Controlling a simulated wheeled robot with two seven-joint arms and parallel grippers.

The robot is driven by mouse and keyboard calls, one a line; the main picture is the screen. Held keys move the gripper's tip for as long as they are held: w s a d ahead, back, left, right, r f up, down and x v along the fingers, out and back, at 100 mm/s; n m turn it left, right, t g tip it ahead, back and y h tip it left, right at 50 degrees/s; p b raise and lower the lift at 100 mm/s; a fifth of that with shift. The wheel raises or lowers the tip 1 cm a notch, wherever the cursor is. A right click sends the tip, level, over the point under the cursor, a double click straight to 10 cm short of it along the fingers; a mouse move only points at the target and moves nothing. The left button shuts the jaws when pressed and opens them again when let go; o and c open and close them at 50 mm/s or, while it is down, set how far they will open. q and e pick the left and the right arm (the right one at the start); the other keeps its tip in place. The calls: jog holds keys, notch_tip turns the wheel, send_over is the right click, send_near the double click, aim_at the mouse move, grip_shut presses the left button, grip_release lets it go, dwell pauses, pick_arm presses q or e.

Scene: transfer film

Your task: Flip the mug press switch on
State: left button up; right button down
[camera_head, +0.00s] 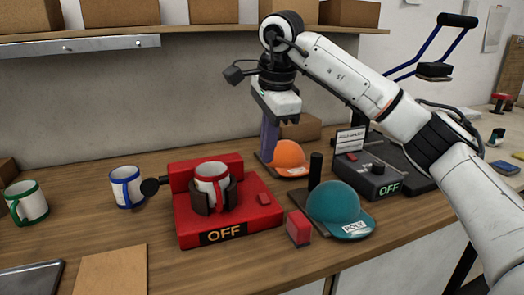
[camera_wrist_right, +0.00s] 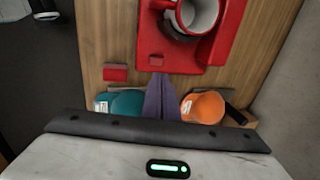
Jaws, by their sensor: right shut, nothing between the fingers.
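The red mug press (camera_head: 226,229) stands on the wooden table and shows "OFF" on its front label. A white mug with a red handle (camera_head: 212,177) sits upright in its dark clamp. The small red switch (camera_head: 264,199) is on the right of the press top; it also shows in the right wrist view (camera_wrist_right: 156,59). My right gripper (camera_head: 268,158) points down behind and above the switch, apart from it. Its purple fingers (camera_wrist_right: 159,80) are shut and empty, and in the wrist view their tips lie just below the switch. My left gripper is out of view.
An orange cap (camera_head: 289,156) and a teal cap (camera_head: 338,204) stand right of the press, with a red block (camera_head: 299,228) near its corner. A dark cap press (camera_head: 380,180) marked "OFF" is further right. Green (camera_head: 28,205) and blue (camera_head: 125,185) handled mugs stand left.

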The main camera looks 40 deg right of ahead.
send_near(262, 195)
jog(key=x, duration=0.5)
jog(key=shift+f, duration=0.4)
jog(key=shift+w+f, duration=0.15)
jog(key=shift+f, duration=0.2)
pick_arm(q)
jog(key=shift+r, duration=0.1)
